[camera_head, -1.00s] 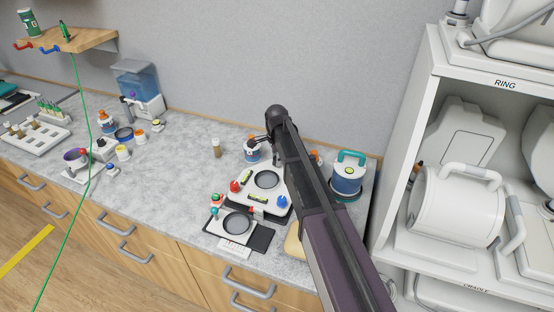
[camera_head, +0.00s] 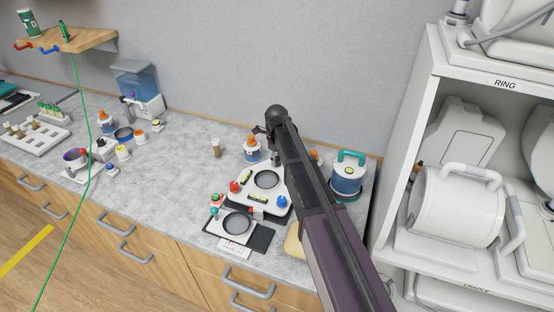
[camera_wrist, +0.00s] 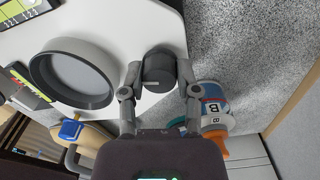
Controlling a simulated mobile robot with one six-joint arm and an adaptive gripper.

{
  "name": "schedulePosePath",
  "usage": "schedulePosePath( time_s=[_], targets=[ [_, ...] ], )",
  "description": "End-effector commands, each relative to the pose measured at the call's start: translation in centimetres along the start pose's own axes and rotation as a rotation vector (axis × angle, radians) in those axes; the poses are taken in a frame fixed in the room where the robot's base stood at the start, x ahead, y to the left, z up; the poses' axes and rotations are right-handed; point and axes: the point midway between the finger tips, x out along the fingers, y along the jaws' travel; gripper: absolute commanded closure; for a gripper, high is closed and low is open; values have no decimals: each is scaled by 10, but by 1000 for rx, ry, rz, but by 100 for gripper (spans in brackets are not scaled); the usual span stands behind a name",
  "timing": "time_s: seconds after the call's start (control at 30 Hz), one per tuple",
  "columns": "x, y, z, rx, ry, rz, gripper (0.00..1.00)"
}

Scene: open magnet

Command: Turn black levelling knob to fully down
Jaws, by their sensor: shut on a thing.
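The black levelling knob (camera_wrist: 159,70) is at the corner of a white plate (camera_wrist: 110,22) in the wrist view. My gripper (camera_wrist: 160,76) is shut on it, with one finger on each side. In the head view the white plate (camera_head: 243,204) carries a red knob (camera_head: 235,187) and a blue knob (camera_head: 282,202). The blue knob also shows in the wrist view (camera_wrist: 71,129). In the head view my arm hides the black knob, and only a bit of my gripper shows at the arm's far end.
A bottle with an orange cap (camera_head: 251,152) stands close behind the plate. A blue container with a teal handle (camera_head: 347,178) stands to the right. A second device with a round dish (camera_head: 237,224) sits in front.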

Motion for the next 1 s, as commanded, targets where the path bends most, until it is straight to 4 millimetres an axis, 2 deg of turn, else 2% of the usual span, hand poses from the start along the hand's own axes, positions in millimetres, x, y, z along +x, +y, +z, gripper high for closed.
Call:
schedulePosePath(
  time_s=[0.3, 0.77, 0.8, 0.9, 1.0],
  targets=[
    [0, 0, -2, 129, 5, 0, 100],
    [0, 0, -2, 144, 5, 0, 100],
    [0, 0, -2, 143, 5, 0, 50],
    [0, 0, -1, 143, 4, 0, 24],
    [0, 0, -1, 142, 3, 0, 24]
  ],
)
